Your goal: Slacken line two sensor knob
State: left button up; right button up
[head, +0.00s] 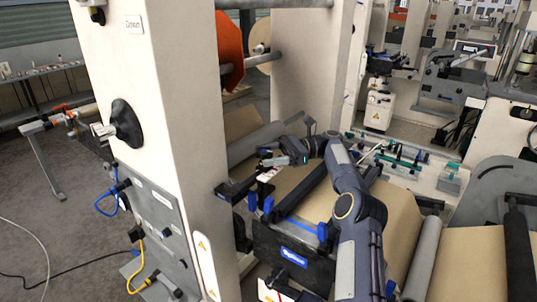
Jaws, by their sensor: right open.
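My right arm rises from the bottom right and bends over the kraft paper web. My right gripper (267,158) points left, open, just above a dark bracket (236,190) on the side of the white machine column. Small blue knobs, one at the bracket end (267,205) and one further right (322,232), sit on the black sensor unit (290,246) with a blue label. The gripper is above and apart from these blue knobs. Which one is the line two sensor knob I cannot tell. A small white label lies just under the fingers. My left gripper is out of view.
The white column (172,100) stands close on the left, with a black round knob (126,123) and a grey panel with blue and yellow cables (155,220). A dark bar crosses over the kraft web (400,215). Cables lie on the left floor.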

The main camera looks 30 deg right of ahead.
aim_at(269, 150)
notch_tip(269, 150, up, 2)
jog(key=shift+r, duration=0.2)
jog(key=shift+s+r+b, duration=0.15)
jog(key=shift+r+b, duration=0.2)
jog(key=shift+b, duration=0.05)
pick_arm(q)
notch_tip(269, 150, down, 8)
jog(key=b, duration=0.7)
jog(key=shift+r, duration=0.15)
pick_arm(e)
jog(key=s+a+r, duration=0.7)
jog(key=s+r, duration=0.2)
jog(key=s, duration=0.2)
jog(key=shift+s+a+r, duration=0.2)
jog(key=shift+s+r, duration=0.05)
jog(key=shift+r, duration=0.15)
jog(key=shift+c, duration=0.4)
